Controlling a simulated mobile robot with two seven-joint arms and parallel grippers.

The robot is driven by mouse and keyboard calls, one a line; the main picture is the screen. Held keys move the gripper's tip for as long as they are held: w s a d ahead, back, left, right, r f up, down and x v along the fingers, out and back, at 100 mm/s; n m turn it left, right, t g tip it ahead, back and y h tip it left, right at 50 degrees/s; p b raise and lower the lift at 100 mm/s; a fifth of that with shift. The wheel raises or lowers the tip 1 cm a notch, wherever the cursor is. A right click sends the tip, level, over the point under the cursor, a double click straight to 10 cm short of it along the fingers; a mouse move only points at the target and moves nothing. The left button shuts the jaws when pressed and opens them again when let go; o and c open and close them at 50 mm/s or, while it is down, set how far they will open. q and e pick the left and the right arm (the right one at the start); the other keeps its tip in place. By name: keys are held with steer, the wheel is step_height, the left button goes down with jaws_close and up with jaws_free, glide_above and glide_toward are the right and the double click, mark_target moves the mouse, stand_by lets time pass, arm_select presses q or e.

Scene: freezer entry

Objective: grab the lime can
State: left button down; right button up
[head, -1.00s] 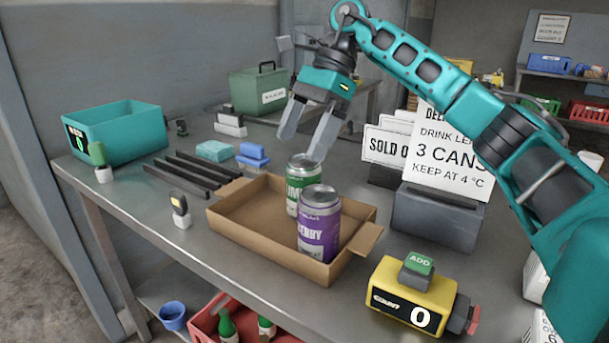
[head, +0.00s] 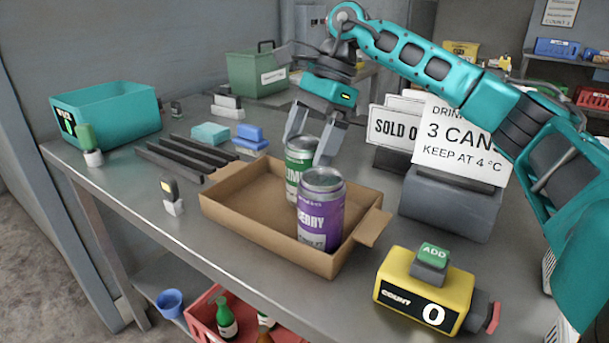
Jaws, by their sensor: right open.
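The lime can (head: 294,172), green with a silver top, stands upright in the cardboard tray (head: 235,223). The purple berry can (head: 320,215) stands in front of it and hides part of its lower right side. My right gripper (head: 309,150) is open and points down at the lime can, with one finger at the left of the can's top and the other at its right. I cannot tell whether the fingers touch it. My left gripper is not in view.
A yellow counter (head: 393,291) reading 0 stands at the right front. A grey block (head: 440,205) with signs stands behind the tray's right side. The tray's left half is empty.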

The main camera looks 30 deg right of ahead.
mark_target(300, 162)
steer(key=x, duration=0.4)
steer(key=shift+s+a+b, duration=0.1)
steer(key=shift+b, duration=0.2)
steer(key=shift+c, duration=0.4)
steer(key=c, duration=1.3)
steer(key=shift+o, duration=0.2)
